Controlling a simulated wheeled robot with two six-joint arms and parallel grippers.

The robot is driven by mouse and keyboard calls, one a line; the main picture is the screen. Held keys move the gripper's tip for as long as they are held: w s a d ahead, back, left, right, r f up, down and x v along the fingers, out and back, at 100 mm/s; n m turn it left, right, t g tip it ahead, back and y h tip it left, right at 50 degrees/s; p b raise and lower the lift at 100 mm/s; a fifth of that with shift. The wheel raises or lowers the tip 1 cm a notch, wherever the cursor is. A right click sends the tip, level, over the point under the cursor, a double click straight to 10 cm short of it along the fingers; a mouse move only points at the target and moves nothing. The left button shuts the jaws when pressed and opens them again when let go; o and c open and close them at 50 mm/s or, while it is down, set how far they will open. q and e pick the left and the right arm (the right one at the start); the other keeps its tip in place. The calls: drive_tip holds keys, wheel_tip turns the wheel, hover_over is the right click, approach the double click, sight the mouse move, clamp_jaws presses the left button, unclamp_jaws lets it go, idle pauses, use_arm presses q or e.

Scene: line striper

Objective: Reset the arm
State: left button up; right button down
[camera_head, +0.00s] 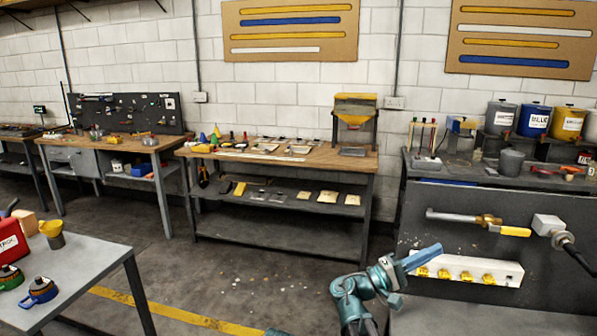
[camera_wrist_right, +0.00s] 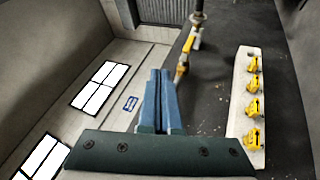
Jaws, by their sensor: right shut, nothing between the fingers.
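My right gripper (camera_head: 422,257) is at the lower right of the head view, with its blue fingers closed together and nothing between them. It is in front of a dark panel (camera_head: 455,265) and apart from it. The fingers also show in the right wrist view (camera_wrist_right: 161,80), side by side and shut. The teal right arm comes up from the bottom of the head view. My left gripper is not in the head view.
On the panel are a white block with several yellow valves (camera_head: 467,270) and a pipe with a yellow handle (camera_head: 478,222). A grey table (camera_head: 90,262) stands at left. A wooden bench (camera_head: 335,160) stands behind.

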drive_tip(key=s+a+f+y, duration=0.2)
drive_tip(key=f+y, duration=0.1)
drive_tip(key=f, duration=0.3)
drive_tip(key=s+a+f+g+y, duration=0.1)
drive_tip(key=s+a+f+y, duration=0.1)
drive_tip(key=f+y, duration=0.2)
drive_tip(key=s+a+f+y, duration=0.1)
drive_tip(key=s+f+y, duration=0.1)
drive_tip(key=f, duration=0.8)
drive_tip(key=shift+s+a+n+y, duration=0.3)
drive_tip(key=shift+s+a+y, duration=0.1)
drive_tip(key=shift+y, duration=0.5)
drive_tip(key=s+a+f+n+g+y, duration=0.1)
drive_tip(key=s+a+f+g+y, duration=0.1)
drive_tip(key=s+a+f+y, duration=0.6)
drive_tip(key=s+a+f+n+g+y, duration=0.1)
drive_tip(key=s+a+f+y, duration=0.2)
drive_tip(key=a, duration=0.8)
wheel_tip(320, 180, down, 10)
drive_tip(key=b, duration=1.1)
wheel_tip(320, 180, up, 13)
drive_tip(key=p, duration=1.4)
drive_tip(key=shift+s+r+h, duration=0.15)
drive_tip(key=shift+h, duration=0.25)
